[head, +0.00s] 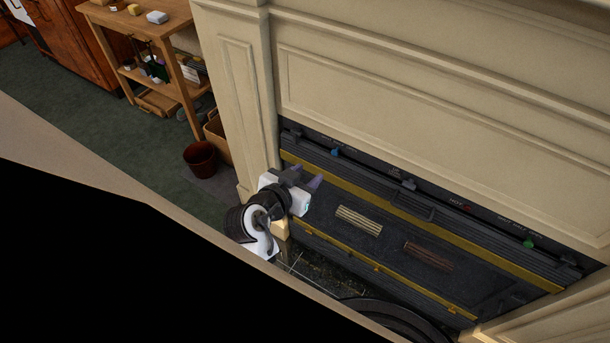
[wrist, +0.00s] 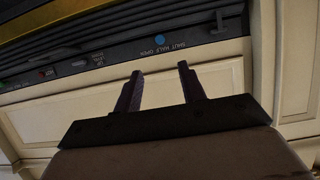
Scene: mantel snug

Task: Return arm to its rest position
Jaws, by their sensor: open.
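My gripper (head: 308,180) is at the left end of the fireplace front in the head view, with my white and black wrist behind it. In the wrist view my gripper (wrist: 160,78) shows two dark fingers standing apart with nothing between them. Beyond the fingertips is a dark strip with a blue knob (wrist: 159,40) marked SHUT, HALF OPEN. The same blue knob (head: 335,152) shows in the head view, a little right of and above the fingers. I cannot tell exactly how far the fingers are from the strip.
The dark fireplace front (head: 390,215) has brass-coloured bars, a pale slotted vent and a brown one. A green knob (head: 528,243) is at its right. The cream mantel (head: 400,80) rises behind. A wooden table (head: 150,25) and a brown bucket (head: 200,158) stand at the left.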

